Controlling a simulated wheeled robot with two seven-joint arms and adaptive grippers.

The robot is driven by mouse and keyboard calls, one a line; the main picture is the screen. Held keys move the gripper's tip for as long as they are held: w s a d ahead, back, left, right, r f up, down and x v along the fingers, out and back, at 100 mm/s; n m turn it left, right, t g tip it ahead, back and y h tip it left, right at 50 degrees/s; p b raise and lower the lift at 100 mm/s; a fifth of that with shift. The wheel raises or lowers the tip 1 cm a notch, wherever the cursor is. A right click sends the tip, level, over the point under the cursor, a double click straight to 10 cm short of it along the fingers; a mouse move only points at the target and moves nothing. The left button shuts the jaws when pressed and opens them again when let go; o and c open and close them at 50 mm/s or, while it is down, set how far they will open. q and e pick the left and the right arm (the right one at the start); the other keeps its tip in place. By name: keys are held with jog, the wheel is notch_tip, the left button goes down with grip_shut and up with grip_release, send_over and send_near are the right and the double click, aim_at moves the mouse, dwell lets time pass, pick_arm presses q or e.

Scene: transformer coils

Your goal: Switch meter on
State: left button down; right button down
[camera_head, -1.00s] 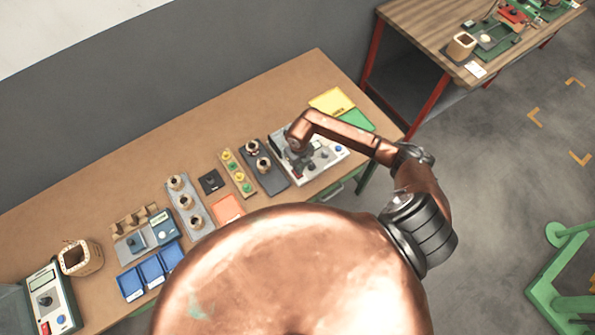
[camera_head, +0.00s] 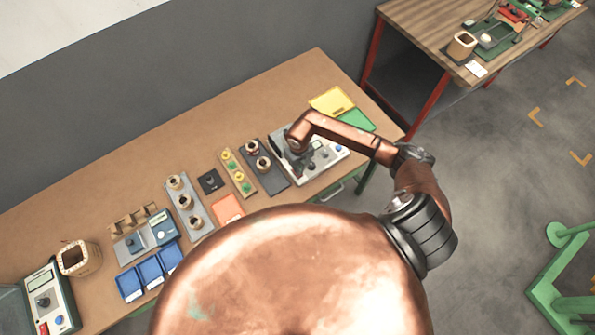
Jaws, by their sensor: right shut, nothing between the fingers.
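A blue-grey device with a small display (camera_head: 158,219) and knobs stands left of the middle. Another instrument with a display, a dark knob and a red part (camera_head: 42,283) is at the far left. Which of these is the meter I cannot tell. My left gripper is out of view.
Yellow (camera_head: 332,100) and green (camera_head: 358,120) sheets lie behind the box. Coil trays (camera_head: 190,203), a black square (camera_head: 210,182), an orange card (camera_head: 229,208) and blue bins (camera_head: 151,270) line the bench (camera_head: 130,180). Its back strip is clear.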

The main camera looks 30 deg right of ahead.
jog(key=shift+f+b, duration=0.5)
jog(key=shift+f, duration=0.1)
dwell(0.3)
jog(key=shift+r+p, duration=0.65)
jog(key=shift+r, duration=0.2)
jog(key=shift+r+p, duration=1.75)
jog(key=shift+r, duration=0.95)
